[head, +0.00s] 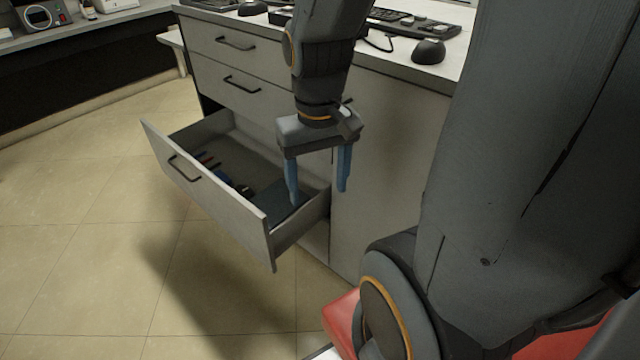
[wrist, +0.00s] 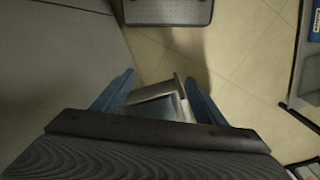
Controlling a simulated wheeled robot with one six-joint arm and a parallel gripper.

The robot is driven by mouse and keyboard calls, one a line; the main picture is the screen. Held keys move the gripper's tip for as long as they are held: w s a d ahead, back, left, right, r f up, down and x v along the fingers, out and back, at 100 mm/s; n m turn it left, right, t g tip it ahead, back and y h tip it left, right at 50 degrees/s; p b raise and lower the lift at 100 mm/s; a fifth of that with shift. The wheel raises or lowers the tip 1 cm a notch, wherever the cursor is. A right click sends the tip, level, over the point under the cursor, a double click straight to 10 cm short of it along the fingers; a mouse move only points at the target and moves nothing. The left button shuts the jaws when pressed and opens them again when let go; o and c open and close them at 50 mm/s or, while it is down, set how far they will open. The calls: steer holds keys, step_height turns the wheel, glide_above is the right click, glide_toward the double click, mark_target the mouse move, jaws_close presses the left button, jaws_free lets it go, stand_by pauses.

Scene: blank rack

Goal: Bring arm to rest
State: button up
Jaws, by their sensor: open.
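My gripper (head: 318,182) hangs pointing down, with its two blue fingers apart and nothing between them. In the head view it is in front of the cabinet (head: 388,160), over the right end of the open bottom drawer (head: 208,205). In the wrist view the spread fingers of my gripper (wrist: 160,92) frame a grey, flat-looking thing and a pale strip below. Whether the fingertips reach below the drawer's rim cannot be told.
The drawer holds a dark flat item (head: 275,200) and several small tools. Two closed drawers (head: 225,45) are above it. A keyboard (head: 412,20) and a black mouse (head: 429,51) lie on the cabinet top. Tiled floor (head: 80,240) is clear at left.

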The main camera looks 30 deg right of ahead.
steer(key=shift+s, duration=0.3)
steer(key=shift+n, duration=0.8)
steer(key=a+r+p, duration=0.1)
steer(key=a+p, duration=0.2)
steer(key=a+r+p, duration=0.1)
steer(key=shift+s+a+r, duration=0.1)
steer(key=shift+a+r, duration=0.2)
steer(key=shift+a, duration=0.1)
